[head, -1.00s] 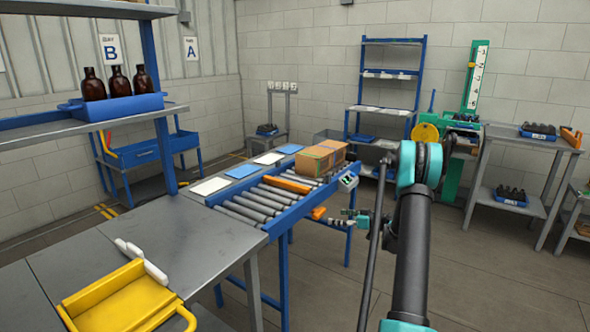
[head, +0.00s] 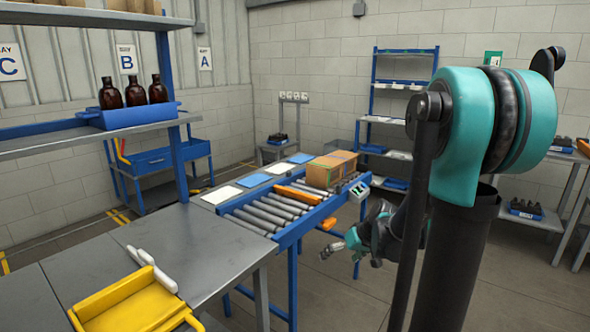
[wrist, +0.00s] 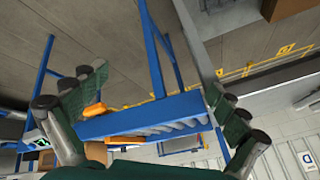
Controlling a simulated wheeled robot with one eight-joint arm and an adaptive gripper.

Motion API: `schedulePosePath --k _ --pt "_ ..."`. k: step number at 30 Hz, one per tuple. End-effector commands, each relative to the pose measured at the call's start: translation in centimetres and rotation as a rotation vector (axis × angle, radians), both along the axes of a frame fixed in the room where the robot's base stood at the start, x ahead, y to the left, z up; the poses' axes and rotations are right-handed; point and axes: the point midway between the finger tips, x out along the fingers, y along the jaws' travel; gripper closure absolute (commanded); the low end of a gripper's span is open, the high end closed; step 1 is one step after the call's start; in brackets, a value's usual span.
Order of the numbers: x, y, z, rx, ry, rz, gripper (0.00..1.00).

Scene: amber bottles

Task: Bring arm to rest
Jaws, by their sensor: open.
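My arm stands at the right of the head view, its large teal joint close to the camera. My gripper (head: 330,252) hangs low beside the front right side of the roller conveyor (head: 283,243), apart from it. In the wrist view my gripper (wrist: 155,100) shows its two dark green fingers spread wide, with nothing held between them. The conveyor's blue frame (wrist: 140,122) lies beyond the fingers.
A steel table (head: 190,236) with a yellow tray (head: 130,308) is at lower left. Three amber bottles (head: 135,93) stand in a blue bin (head: 137,115) on a shelf. Cardboard boxes (head: 330,170) sit at the conveyor's far end. Open floor (head: 325,285) lies right of the conveyor.

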Motion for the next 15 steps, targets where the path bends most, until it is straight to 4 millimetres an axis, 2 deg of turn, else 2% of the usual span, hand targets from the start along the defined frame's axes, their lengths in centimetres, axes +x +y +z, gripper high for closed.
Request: schedulePosePath --k 1,9,15 --pt "-2.0 0.0 -0.1 -0.026 0.017 -0.021 0.02" --pt "-11.2 -2.0 -1.4 -0.177 0.081 -0.177 0.02" --pt "-16.2 -3.8 -2.8 -0.265 0.091 -0.279 0.02"
